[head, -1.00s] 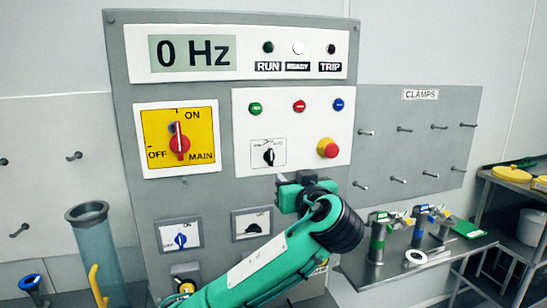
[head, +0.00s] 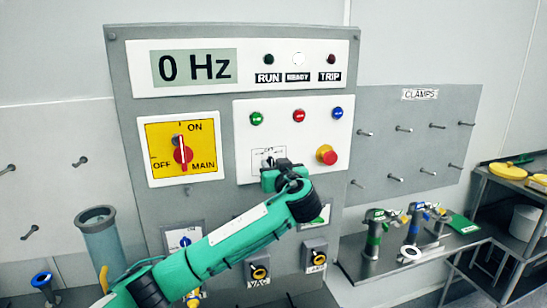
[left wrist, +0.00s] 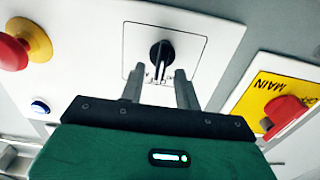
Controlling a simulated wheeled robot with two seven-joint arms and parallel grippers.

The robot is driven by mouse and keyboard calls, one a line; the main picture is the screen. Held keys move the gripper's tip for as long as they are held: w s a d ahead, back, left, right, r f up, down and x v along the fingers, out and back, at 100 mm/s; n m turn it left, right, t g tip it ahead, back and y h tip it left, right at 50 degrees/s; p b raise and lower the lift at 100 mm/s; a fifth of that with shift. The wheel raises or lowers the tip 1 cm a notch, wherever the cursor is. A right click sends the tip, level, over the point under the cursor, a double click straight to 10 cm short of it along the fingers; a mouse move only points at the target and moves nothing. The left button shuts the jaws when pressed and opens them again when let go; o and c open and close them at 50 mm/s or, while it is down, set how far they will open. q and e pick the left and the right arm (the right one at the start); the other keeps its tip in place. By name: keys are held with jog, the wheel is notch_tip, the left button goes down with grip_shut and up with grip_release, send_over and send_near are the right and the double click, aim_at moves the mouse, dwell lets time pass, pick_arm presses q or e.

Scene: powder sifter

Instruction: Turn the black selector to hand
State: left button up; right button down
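The black selector (left wrist: 161,56) sits on a small white label plate (left wrist: 165,30) in the left wrist view. In the head view the plate (head: 268,153) shows on the white button panel, and the selector is mostly hidden behind my gripper. My left gripper (left wrist: 160,72) is open. Its two fingers point at the panel, one on each side of the selector's near end, with gaps to it. In the head view the left gripper (head: 276,170) is right in front of the plate. My right gripper is not in view.
A red emergency button (head: 326,155) is close to the right of the gripper, with a blue button (left wrist: 40,107) nearby. The yellow main switch (head: 183,154) is to the left. Lower small switches (head: 258,270) sit beneath my arm. A clamp shelf (head: 425,262) stands at right.

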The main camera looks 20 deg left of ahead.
pick_arm(q)
jog(key=shift+w+a, duration=0.25)
jog(key=shift+w, duration=0.05)
jog(key=shift+c, duration=0.4)
grip_shut()
